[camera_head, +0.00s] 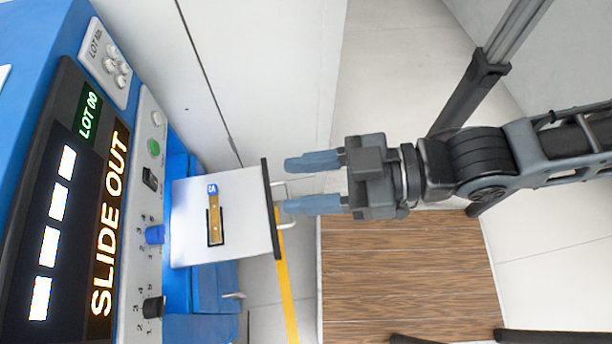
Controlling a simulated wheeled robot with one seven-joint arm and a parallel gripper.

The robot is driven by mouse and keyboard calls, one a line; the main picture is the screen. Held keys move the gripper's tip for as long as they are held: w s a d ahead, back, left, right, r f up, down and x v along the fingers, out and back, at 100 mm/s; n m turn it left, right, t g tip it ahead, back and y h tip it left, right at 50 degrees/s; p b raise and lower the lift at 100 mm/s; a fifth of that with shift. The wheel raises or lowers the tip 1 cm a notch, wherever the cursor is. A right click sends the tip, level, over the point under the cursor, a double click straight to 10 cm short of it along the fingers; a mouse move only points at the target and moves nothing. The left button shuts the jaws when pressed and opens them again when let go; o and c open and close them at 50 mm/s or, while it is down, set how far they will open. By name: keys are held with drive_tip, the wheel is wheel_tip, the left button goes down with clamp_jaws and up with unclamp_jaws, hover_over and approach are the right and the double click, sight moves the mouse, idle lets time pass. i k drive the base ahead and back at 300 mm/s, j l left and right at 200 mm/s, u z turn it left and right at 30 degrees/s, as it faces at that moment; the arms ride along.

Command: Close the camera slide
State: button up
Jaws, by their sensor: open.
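The camera slide (240,205) is a white tray that sticks out to the right from the blue machine (185,165). It has a dark front plate (272,215) and a pale handle (289,226) on its outer side. A small tan piece (215,222) with a blue label lies in a dark-edged slot on it. The machine's display (105,235) reads "SLIDE OUT" and "LOT 00". My gripper (288,183) is open and empty, with its two blue fingers pointing left at the front plate, beside the handle. I cannot tell whether a finger touches the handle.
A control panel with knobs (154,234) and a green button (153,148) runs beside the display. Below the slide is another blue drawer (215,288) with a handle. A yellow floor line (287,285) and a brown wooden surface (410,275) lie to the right.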

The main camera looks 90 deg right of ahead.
sight(250, 228)
drive_tip(key=k+l, duration=0.2)
drive_tip(key=k, duration=0.3)
drive_tip(key=k+l+z, duration=0.15)
drive_tip(key=k, duration=0.35)
drive_tip(key=i+j+z, duration=0.1)
drive_tip(key=i+j, duration=0.15)
drive_tip(key=j, duration=0.15)
